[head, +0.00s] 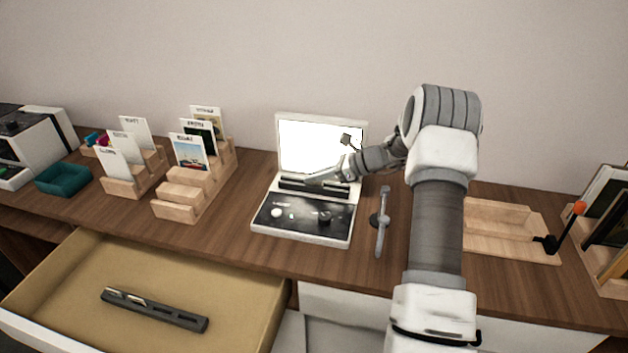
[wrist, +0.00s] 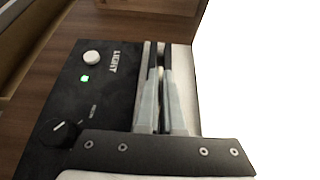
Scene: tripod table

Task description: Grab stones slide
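Several upright slide cards stand in wooden stepped racks at the left in the head view. My gripper (head: 310,182) reaches left over the slot bar of a light box (head: 300,215). In the wrist view the two fingers (wrist: 160,75) are close together over the dark slot. I cannot tell whether anything thin is between them.
The light box's screen (head: 322,148) glows blank white; a green light and knobs show on its panel. A grey-handled tool (head: 381,220) lies to its right. An open drawer (head: 120,265) holds a dark bar (head: 155,309). A wooden tray (head: 500,240) is at the right.

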